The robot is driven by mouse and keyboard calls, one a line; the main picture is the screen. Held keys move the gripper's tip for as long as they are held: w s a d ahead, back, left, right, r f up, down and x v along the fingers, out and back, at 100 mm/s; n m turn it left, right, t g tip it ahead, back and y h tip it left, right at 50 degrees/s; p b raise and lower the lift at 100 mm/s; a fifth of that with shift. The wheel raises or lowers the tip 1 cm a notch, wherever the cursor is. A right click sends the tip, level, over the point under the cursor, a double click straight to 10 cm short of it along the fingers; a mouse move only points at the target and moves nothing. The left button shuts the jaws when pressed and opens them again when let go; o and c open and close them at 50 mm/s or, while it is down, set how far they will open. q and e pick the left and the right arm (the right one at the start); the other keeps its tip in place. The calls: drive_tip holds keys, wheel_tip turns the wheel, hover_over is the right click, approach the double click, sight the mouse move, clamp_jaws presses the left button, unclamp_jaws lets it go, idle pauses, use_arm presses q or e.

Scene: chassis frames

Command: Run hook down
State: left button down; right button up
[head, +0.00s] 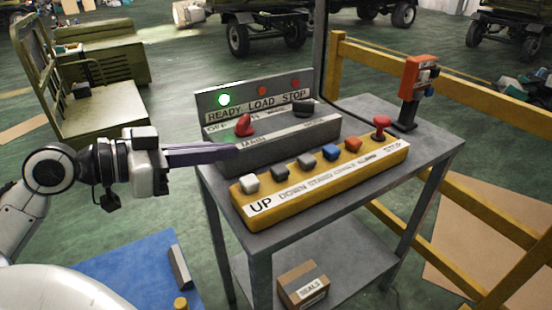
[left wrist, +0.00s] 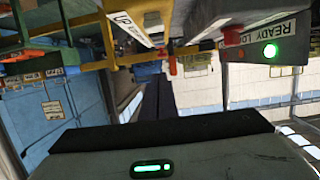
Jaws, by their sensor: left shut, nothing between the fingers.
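A yellow control box (head: 325,182) lies on the grey metal stand, with a row of coloured buttons. The white button (head: 249,183) is at the UP label. The dark button (head: 279,173) beside it is at the DOWN label, and a red mushroom button (head: 381,128) is at the STOP end. My left gripper (head: 234,151) is shut and empty, its dark fingers pointing right, near the left end of the grey panel and short of the DOWN button in the picture. In the left wrist view the UP label (left wrist: 124,20) shows near the top. No hook is visible.
Behind the yellow box, a grey panel (head: 296,136) carries a red knob (head: 244,125), a dark knob (head: 303,108) and a lit green READY lamp (head: 224,99). An orange device (head: 418,78) stands at the back right. Yellow rails (head: 380,58) run behind the stand.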

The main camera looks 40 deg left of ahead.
use_arm(q)
drive_tip(key=p, duration=0.1)
hover_over(280, 171)
drive_tip(key=s+a, duration=0.2)
drive_tip(key=s, duration=0.1)
drive_tip(key=shift+w+f, duration=0.15)
drive_tip(key=shift+f, duration=0.8)
drive_tip(key=f, duration=0.3)
drive_tip(key=shift+w+d+f, duration=0.25)
drive_tip(key=shift+w, duration=0.15)
drive_tip(key=shift+f, duration=0.55)
use_arm(e)
drive_tip(key=shift+s+d+r, duration=0.1)
drive_tip(key=shift+s+r, duration=0.15)
